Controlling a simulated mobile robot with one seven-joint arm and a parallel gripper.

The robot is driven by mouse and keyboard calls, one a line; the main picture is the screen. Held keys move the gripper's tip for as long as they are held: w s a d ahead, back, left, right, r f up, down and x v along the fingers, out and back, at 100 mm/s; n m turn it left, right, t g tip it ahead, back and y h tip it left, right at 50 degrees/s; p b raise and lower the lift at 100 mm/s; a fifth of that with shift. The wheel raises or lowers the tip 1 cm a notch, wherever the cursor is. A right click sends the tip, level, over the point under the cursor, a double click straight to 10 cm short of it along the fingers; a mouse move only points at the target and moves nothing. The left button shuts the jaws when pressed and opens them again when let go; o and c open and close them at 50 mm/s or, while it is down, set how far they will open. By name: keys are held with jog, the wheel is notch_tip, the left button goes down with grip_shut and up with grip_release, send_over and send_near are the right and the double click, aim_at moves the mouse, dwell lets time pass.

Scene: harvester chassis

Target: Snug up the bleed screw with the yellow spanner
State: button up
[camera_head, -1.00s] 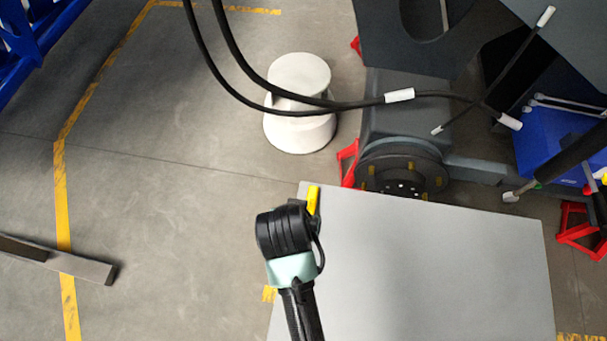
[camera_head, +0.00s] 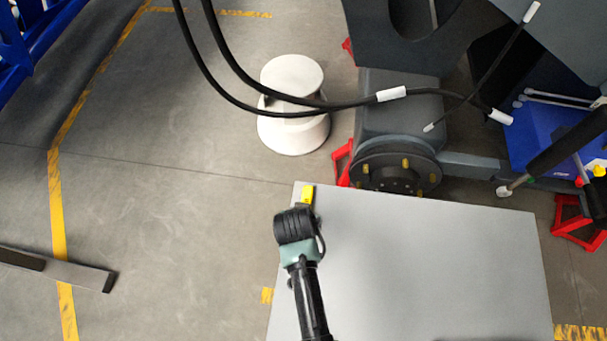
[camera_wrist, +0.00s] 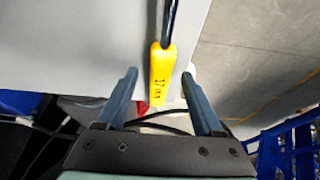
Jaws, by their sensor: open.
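The yellow spanner (camera_head: 307,192) lies at the far left corner of the grey table top, partly hidden by my arm. In the wrist view its yellow handle (camera_wrist: 161,75), marked 17 mm, points toward my gripper, and its dark shank runs off the top edge. My gripper (camera_wrist: 158,79) is open, with one finger on each side of the handle's end. A gap shows on both sides. I cannot make out the bleed screw.
The grey table top (camera_head: 430,265) is otherwise clear. Beyond it stand the dark chassis with a wheel hub (camera_head: 397,172), red stands (camera_head: 340,162) and a blue box (camera_head: 540,135). Black hoses (camera_head: 240,100) hang across a white round stool (camera_head: 292,75). A beam (camera_head: 75,272) lies left.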

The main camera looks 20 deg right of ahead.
jog(key=shift+w+d+f, duration=0.1)
jog(key=shift+w+f, duration=0.15)
jog(key=shift+f, duration=0.35)
grip_shut()
dwell(1.1)
